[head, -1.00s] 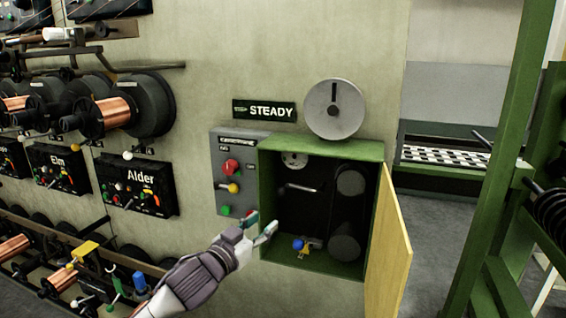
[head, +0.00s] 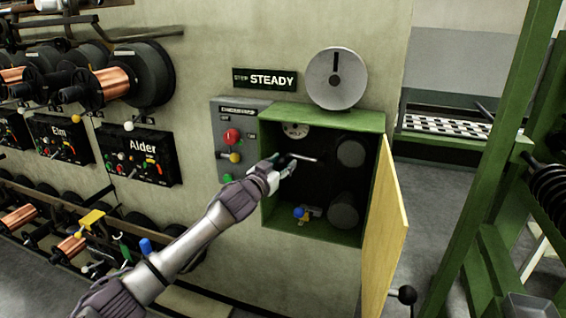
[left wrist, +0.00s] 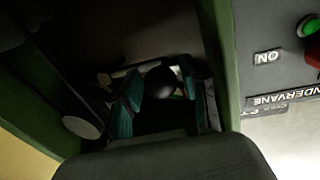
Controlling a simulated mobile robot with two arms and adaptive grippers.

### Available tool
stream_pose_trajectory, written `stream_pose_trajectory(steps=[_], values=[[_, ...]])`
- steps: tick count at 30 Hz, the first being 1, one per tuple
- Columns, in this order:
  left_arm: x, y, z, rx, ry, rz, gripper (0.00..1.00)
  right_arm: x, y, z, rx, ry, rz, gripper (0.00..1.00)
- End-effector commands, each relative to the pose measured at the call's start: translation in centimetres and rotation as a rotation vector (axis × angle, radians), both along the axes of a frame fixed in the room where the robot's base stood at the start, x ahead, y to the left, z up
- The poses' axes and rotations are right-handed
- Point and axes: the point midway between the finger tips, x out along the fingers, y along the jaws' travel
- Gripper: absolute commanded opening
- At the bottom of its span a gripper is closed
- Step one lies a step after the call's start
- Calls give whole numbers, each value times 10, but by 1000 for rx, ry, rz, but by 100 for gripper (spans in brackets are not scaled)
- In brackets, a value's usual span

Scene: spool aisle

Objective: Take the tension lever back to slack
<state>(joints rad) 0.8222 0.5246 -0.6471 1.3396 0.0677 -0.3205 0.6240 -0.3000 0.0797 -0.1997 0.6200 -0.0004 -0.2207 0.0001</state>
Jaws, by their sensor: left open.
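A pale lever (head: 303,158) sticks out inside the open green box (head: 382,122) on the wall. I take it to be the tension lever, though no label on it is readable. My left gripper (head: 284,164) is open at its left end, inside the box opening. In the left wrist view, a dark round knob (left wrist: 160,80) shows between the two teal fingers of the left gripper (left wrist: 164,100). I cannot tell whether the fingers touch it. The gripper hides the lever's left end in the head view. My right gripper is not in view.
The yellow door (head: 385,225) hangs open on the box's right. Two dark drums (head: 350,152) and a blue-knobbed part (head: 299,213) are inside. A grey panel with a red button (head: 232,137) adjoins its left. A STEADY sign (head: 265,79) and grey disc (head: 337,78) are above.

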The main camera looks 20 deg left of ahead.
Motion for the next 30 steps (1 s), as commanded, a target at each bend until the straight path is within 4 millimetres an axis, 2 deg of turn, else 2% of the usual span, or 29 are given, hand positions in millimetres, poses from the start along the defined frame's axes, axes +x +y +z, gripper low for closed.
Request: stream_pose_trajectory(steps=[11,19,30], values=[[5,-1,0,0,-1,-1,45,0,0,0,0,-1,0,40],[5,-1,0,0,0,0,1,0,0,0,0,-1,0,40],[5,-1,-2,-12,1,-1,0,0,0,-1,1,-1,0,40]])
